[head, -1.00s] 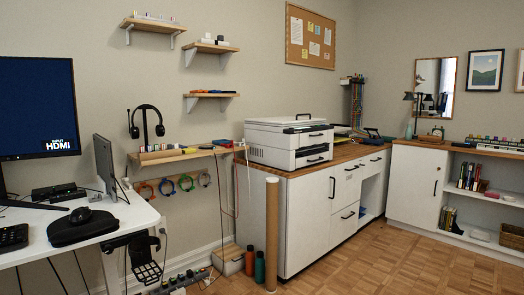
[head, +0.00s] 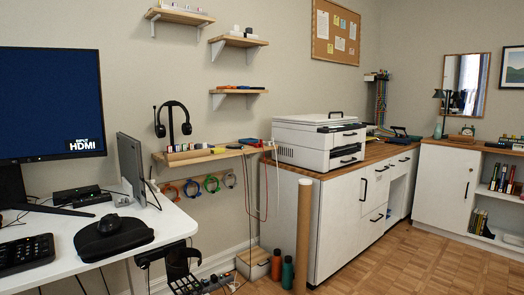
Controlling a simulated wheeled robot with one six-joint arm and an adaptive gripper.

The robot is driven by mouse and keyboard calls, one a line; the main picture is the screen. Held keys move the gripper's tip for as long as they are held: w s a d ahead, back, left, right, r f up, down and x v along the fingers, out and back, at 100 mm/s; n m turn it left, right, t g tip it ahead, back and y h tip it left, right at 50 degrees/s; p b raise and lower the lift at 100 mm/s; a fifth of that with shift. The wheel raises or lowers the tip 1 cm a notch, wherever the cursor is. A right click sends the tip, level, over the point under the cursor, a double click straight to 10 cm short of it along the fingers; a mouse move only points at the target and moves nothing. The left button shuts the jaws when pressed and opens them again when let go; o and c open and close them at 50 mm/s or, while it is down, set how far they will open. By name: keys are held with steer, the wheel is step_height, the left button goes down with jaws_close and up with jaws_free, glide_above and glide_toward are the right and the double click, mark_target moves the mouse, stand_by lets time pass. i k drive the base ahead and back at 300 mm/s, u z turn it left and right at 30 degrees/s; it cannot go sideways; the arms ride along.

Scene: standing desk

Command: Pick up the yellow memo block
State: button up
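I cannot clearly pick out a yellow memo block. A small yellow item (head: 218,150) lies on the low wooden wall shelf (head: 170,160), among other small things. It is too small to tell whether it is the memo block. My gripper is not in view.
A white standing desk (head: 150,243) at the left holds a monitor (head: 52,105), a keyboard (head: 27,252) and a black mouse (head: 109,224). A printer (head: 318,142) stands on the cabinet. A cardboard tube (head: 303,235) and bottles stand before it. The wooden floor (head: 440,268) at right is clear.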

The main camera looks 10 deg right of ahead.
mark_target(214, 150)
steer(key=z, duration=0.05)
steer(key=i, duration=1.65)
